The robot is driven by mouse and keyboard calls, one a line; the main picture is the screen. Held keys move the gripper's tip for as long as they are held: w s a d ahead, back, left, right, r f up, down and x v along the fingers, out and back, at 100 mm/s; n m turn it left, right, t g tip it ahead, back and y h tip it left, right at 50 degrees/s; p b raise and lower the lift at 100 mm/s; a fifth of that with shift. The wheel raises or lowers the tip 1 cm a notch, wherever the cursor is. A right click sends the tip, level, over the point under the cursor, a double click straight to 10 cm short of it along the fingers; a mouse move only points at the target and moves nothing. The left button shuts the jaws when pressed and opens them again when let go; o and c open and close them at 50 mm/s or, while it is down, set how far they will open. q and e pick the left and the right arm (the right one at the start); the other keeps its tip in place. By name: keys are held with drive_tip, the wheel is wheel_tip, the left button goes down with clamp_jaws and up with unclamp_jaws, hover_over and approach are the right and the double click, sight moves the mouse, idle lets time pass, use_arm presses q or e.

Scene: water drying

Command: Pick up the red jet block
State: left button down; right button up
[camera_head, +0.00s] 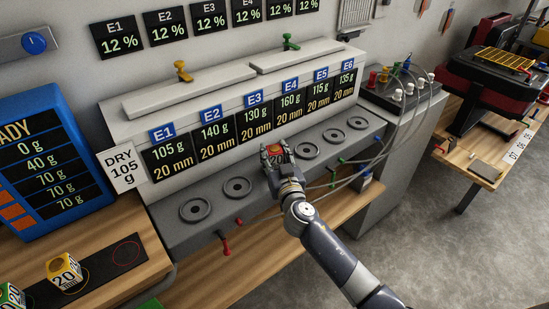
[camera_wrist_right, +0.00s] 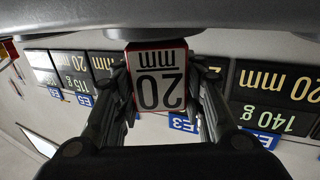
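The red jet block (camera_head: 275,149) is at the E3 place on the grey bench, between the fingers of my right gripper (camera_head: 277,160). In the right wrist view the block (camera_wrist_right: 158,80) shows a white face with "20 mm" upside down and red edges. The fingers of my right gripper (camera_wrist_right: 158,92) lie against both of its sides. Its base is close to the grey bench surface; I cannot tell whether it touches. My left gripper is not in view.
Ring seats (camera_head: 237,187) line the bench (camera_head: 180,238) on both sides of the block. Panels with weights stand behind it. A yellow block (camera_head: 64,271) sits on a dark strip at the lower left. Cables (camera_head: 395,135) run at the right.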

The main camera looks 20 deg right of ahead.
drive_tip(key=shift+c, duration=1.1)
drive_tip(key=shift+r, duration=0.15)
